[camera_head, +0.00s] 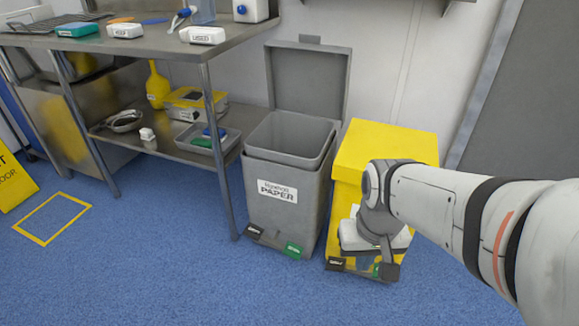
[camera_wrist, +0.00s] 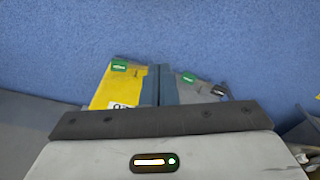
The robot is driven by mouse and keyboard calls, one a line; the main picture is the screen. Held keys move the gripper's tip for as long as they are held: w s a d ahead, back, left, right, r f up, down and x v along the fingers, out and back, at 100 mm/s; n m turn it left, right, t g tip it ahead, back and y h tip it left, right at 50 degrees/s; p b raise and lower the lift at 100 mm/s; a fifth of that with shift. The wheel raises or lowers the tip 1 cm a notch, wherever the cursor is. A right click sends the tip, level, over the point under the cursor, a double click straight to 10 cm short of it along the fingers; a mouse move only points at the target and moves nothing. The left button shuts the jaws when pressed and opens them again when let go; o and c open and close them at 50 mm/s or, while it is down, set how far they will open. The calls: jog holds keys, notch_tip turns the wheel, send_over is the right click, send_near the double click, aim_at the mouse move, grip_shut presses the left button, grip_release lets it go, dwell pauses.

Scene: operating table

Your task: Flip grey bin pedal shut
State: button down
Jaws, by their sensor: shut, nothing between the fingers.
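The grey bin (camera_head: 285,217) stands on the blue floor with a "PAPER" label, and its lid (camera_head: 309,80) is raised upright against the wall. At its front foot are a black pedal (camera_head: 254,231) on the left and a green pedal (camera_head: 292,250) on the right. In the wrist view its green pedal (camera_wrist: 188,77) and black pedal (camera_wrist: 220,89) lie right of the fingers. My gripper (camera_head: 389,271) is shut and empty, pointing down low in front of the yellow bin. In the wrist view its fingers (camera_wrist: 158,72) are together, between the yellow bin and the grey bin's pedals.
The yellow bin (camera_head: 385,150) stands right of the grey one with its lid down. Its black pedal (camera_head: 335,264) shows, and its green pedal (camera_wrist: 119,64) is partly hidden in the head view. A metal table (camera_head: 222,47) stands at left. The floor in front is clear.

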jog(key=w+d+f+n+g+h, duration=0.1)
jog(key=w+d+f+n+h, duration=0.1)
jog(key=w+f+n+h, duration=0.3)
jog(key=w+d+f+n+g+h, duration=0.2)
jog(key=w+d+f+h, duration=0.1)
jog(key=w, duration=0.4)
jog(key=w+a+f+n+t+h+p, duration=0.1)
jog(key=w+a+f+n+t+h, duration=0.1)
jog(key=w+f+n+t, duration=0.3)
jog(key=w+a+f+n+h, duration=0.2)
jog(key=w+f+n, duration=0.1)
jog(key=w+f, duration=0.4)
jog(key=w+a+f+n+t+y, duration=0.1)
jog(key=w+a+f+n+t, duration=0.2)
jog(key=f, duration=0.4)
jog(key=w+a+f+n+t, duration=0.1)
jog(key=a+f+n+t, duration=0.35)
jog(key=f, duration=0.25)
jog(key=s+a+f+n+t+y, duration=0.1)
jog(key=s+a+f+n+y, duration=0.1)
jog(key=f, duration=0.6)
jog(key=s+a+f+n+t+y+p, duration=0.1)
jog(key=s+a+f+n+t+y, duration=0.1)
jog(key=a+f+n+y, duration=0.2)
jog(key=a+f+n, duration=0.1)
jog(key=a+f, duration=0.2)
jog(key=f, duration=0.1)
jog(key=shift+s+y, duration=0.2)
jog(key=shift+y, duration=0.1)
